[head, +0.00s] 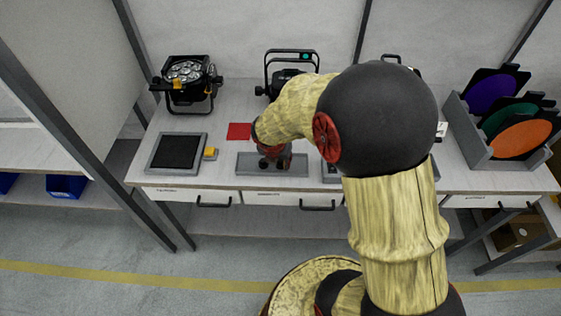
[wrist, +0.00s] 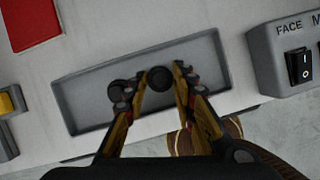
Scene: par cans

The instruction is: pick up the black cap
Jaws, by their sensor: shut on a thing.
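A black cap (wrist: 160,78) is between the fingertips of my gripper (wrist: 160,77) in the wrist view. My gripper is shut on this cap, over the shallow grey tray (wrist: 85,103). I cannot tell whether the cap still touches the tray floor. A second round black cap (wrist: 117,90) is in the tray, just left of the left finger. In the head view my gripper (head: 275,160) reaches down over the tray (head: 246,168), and the arm hides part of the bench behind it.
A grey switch box (wrist: 265,60) stands right of the tray. A red square (wrist: 33,22) and a yellow button (head: 211,153) lie left. A black pad (head: 177,152), a stage lamp (head: 187,85), another lamp (head: 284,78) and a rack of coloured discs (head: 480,147) are on the bench.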

